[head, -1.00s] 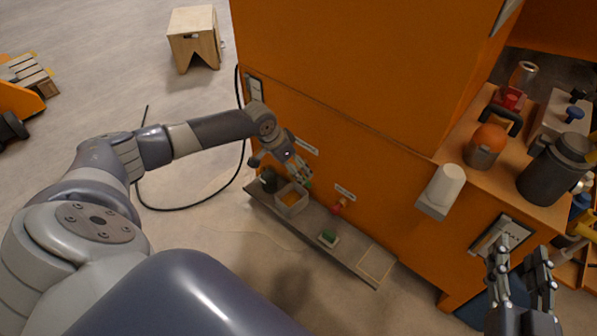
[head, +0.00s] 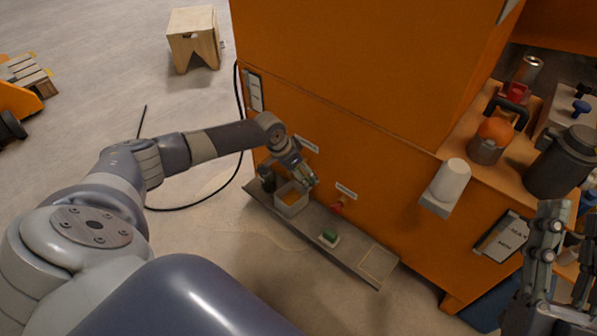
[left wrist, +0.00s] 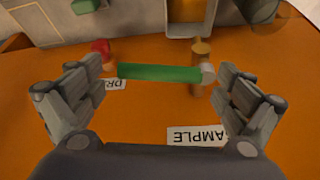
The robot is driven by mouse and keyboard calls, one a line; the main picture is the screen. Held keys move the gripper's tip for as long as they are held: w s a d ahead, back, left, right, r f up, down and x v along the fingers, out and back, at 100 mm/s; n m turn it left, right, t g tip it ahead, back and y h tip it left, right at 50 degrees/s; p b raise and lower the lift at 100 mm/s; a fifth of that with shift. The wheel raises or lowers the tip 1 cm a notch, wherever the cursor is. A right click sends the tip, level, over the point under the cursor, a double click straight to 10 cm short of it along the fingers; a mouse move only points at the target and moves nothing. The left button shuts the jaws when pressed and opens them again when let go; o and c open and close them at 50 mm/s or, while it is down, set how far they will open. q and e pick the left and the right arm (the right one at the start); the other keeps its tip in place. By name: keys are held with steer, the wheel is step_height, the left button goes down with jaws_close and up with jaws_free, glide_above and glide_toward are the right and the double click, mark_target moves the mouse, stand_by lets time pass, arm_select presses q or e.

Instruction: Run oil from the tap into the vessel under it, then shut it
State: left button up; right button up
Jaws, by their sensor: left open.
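The sample tap (left wrist: 199,75) is a brass body on the orange cabinet wall, with a long green lever (left wrist: 160,73) lying crosswise to it. My left gripper (left wrist: 160,95) is open, its fingers on either side of the lever's two ends; I cannot tell if they touch it. In the head view my left gripper (head: 308,180) is at the wall and hides most of the tap. The vessel (head: 282,207), a grey square box with amber inside, stands below on the ledge; its rim (left wrist: 169,20) shows in the wrist view. My right gripper (head: 566,262) is open and empty at lower right.
A red tap (head: 336,207) is right of the sample tap. A green block (head: 329,237) and a dark container (head: 267,178) stand on the metal ledge (head: 352,262). A white cup (head: 451,181) sits on a bracket. Pots and a jug (head: 560,165) crowd the right shelf.

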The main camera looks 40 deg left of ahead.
arm_select(q)
steer(key=shift+c, duration=0.6)
steer(key=c, duration=0.9)
steer(key=shift+s+r, duration=0.15)
steer(key=c, duration=0.8)
steer(key=shift+c, duration=0.3)
steer(key=shift+d, duration=0.1)
